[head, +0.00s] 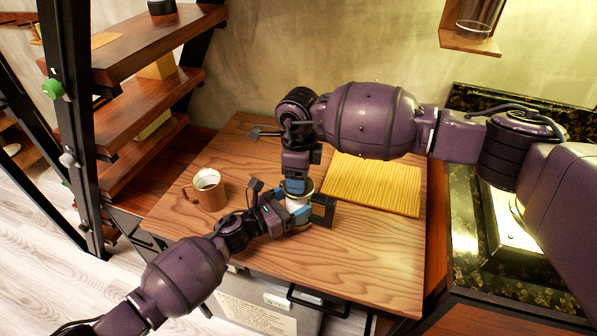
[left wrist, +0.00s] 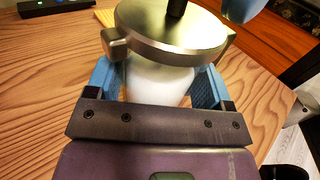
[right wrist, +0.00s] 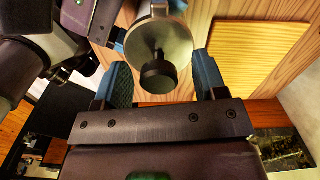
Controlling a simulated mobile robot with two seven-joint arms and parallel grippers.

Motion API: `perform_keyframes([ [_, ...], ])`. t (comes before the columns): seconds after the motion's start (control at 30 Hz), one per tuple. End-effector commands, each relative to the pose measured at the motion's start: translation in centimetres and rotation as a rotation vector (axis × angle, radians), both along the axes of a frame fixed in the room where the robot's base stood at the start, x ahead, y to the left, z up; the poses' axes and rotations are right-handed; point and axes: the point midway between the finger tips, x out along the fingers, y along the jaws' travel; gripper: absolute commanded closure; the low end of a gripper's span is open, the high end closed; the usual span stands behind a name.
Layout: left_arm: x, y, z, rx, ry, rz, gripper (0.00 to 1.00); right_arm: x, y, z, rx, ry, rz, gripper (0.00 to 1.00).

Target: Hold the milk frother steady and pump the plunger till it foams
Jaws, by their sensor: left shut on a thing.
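The milk frother (head: 297,204) stands on the wooden worktop; it has a white body and a steel lid (left wrist: 165,35) with a black plunger knob (right wrist: 158,77). My left gripper (left wrist: 158,85) is shut on the white body from the side, just below the lid. My right gripper (right wrist: 160,78) points down from above. Its blue fingers stand open on either side of the plunger knob, with a gap on both sides. In the head view the right gripper (head: 297,187) hides most of the lid and plunger. The inside of the frother is hidden.
A brown mug (head: 209,190), pale inside, stands left of the frother. A small black box (head: 323,211) sits close on its right, and a ribbed yellow board (head: 372,185) lies behind right. Shelves (head: 140,90) rise at left. The front right of the worktop (head: 370,255) is clear.

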Motion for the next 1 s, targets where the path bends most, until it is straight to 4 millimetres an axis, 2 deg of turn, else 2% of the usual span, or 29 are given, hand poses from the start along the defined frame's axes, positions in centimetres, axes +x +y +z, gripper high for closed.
perform_keyframes([
  [0.23, 0.0, 0.1, 0.0, 0.0, 0.001, 0.002, 0.65, 0.0, 0.0, 0.1, 0.001, 0.0, 0.0, 0.35],
  [0.37, 0.1, 0.1, 0.0, 0.0, 0.001, 0.003, 0.65, 0.1, 0.0, 1.0, 0.002, -0.002, 0.0, 0.35],
  [0.8, 0.1, 0.1, 0.0, 0.0, 0.001, 0.004, 0.65, 0.0, 0.0, 8.8, 0.0, -0.003, 0.002, 0.35],
  [1.0, 0.1, 0.1, 0.0, 0.0, 0.001, 0.004, 0.65, 0.0, 0.0, 11.2, 0.0, -0.002, -0.001, 0.35],
])
